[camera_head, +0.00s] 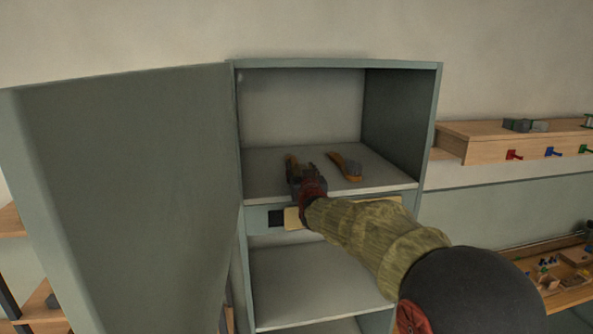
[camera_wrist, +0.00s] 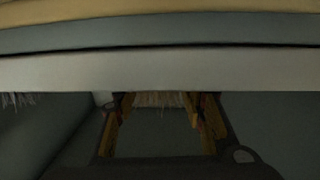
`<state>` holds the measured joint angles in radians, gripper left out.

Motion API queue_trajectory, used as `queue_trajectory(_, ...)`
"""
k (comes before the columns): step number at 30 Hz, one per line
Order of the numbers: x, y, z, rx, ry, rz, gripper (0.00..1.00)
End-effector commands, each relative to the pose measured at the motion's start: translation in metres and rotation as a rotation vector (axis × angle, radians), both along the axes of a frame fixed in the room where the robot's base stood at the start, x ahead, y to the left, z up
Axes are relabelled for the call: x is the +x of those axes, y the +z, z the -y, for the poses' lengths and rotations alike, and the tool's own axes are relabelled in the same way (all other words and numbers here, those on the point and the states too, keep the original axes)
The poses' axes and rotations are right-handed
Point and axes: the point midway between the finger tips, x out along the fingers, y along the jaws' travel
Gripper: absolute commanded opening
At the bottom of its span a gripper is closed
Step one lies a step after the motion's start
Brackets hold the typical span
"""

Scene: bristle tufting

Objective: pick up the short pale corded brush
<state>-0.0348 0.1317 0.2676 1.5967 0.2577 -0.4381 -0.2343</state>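Two brushes lie on the upper shelf of the open cabinet. One brush (camera_head: 346,167), with an orange-brown edge and a dark top, lies to the right of my gripper. My gripper (camera_head: 297,169) reaches over the shelf at the left brush, which it mostly hides. In the wrist view, pale bristles (camera_wrist: 158,99) show between the two yellow-orange fingers of my gripper (camera_wrist: 160,108). The fingers stand wide apart, one on each side of the bristles; contact is unclear. Other bristles (camera_wrist: 16,99) show at the left edge. Cords and handle lengths cannot be made out.
The upper shelf (camera_head: 385,181) has a pale front edge close below my gripper. The cabinet's right wall (camera_head: 400,120) and open door (camera_head: 130,190) flank it. The lower shelf (camera_head: 310,285) looks empty. A wooden ledge with coloured pegs (camera_head: 480,150) is at right.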

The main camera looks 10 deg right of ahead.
Motion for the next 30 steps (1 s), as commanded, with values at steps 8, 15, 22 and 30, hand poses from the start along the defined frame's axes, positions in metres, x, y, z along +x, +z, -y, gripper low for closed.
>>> queue_trajectory(8,0.0,0.0,0.0,0.0,0.0,0.0,0.23)
queue_trajectory(15,0.0,0.0,0.0,0.0,0.0,0.0,0.09)
queue_trajectory(22,0.0,0.001,0.0,0.0,0.0,0.001,0.08)
queue_trajectory(30,0.0,0.017,0.0,0.0,-0.001,0.004,0.08)
